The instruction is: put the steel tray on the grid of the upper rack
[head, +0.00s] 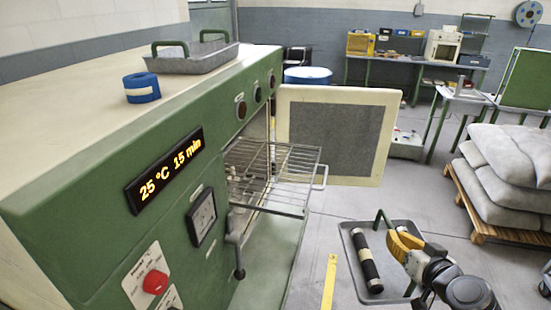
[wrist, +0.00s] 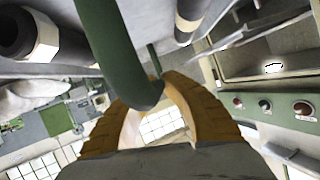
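A grey steel tray (head: 356,240) with green handles is at the lower right of the head view, with a black cylinder with pale bands (head: 368,262) lying in it. My gripper (head: 396,240), with orange fingers, is at the tray's right side. In the wrist view its fingers (wrist: 160,90) close around a green handle bar (wrist: 112,45). The tray's far underside and part of its right rim are hidden. The upper rack (head: 290,165), a wire grid, sticks out of the open green oven, left of the tray. Its grid looks empty.
The oven door (head: 335,133) stands open behind the rack. Another steel tray (head: 192,62) with green handles and a blue tape roll (head: 141,87) sit on the oven top. Sacks on a pallet (head: 510,165) stand at right. Floor shows between door and pallet.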

